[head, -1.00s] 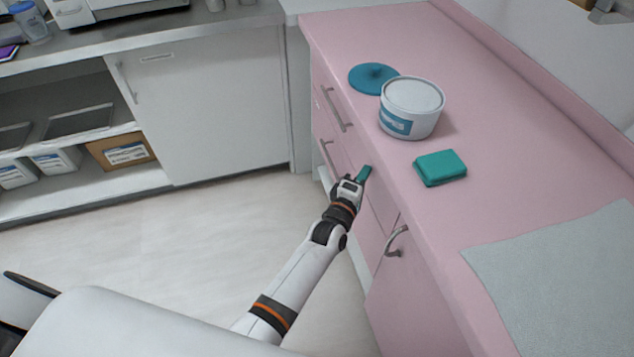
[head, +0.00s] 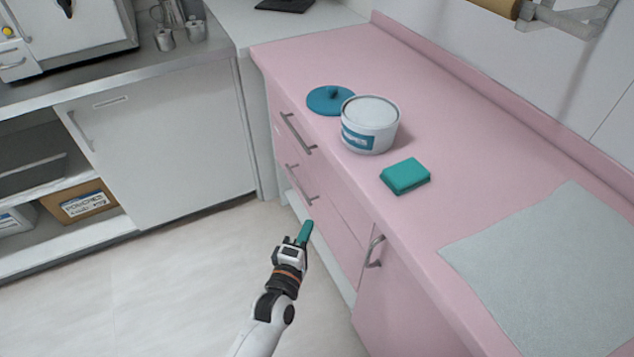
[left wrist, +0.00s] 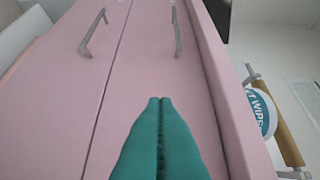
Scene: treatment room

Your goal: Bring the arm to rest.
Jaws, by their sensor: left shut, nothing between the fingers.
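My left gripper (head: 305,232) has teal fingers and is in front of the pink cabinet's drawers, below the countertop edge and over the floor. Its fingers are shut together with nothing between them. In the left wrist view the closed fingers (left wrist: 159,130) point towards the pink drawer fronts, where two handles show. My right gripper is in neither view.
The pink counter (head: 430,225) holds a white tub (head: 369,128), its blue lid (head: 330,100), a teal block (head: 405,176) and a grey-green mat (head: 550,265). Drawer handles (head: 298,133) and a door handle (head: 374,252) stick out. Open floor (head: 150,300) lies at the left.

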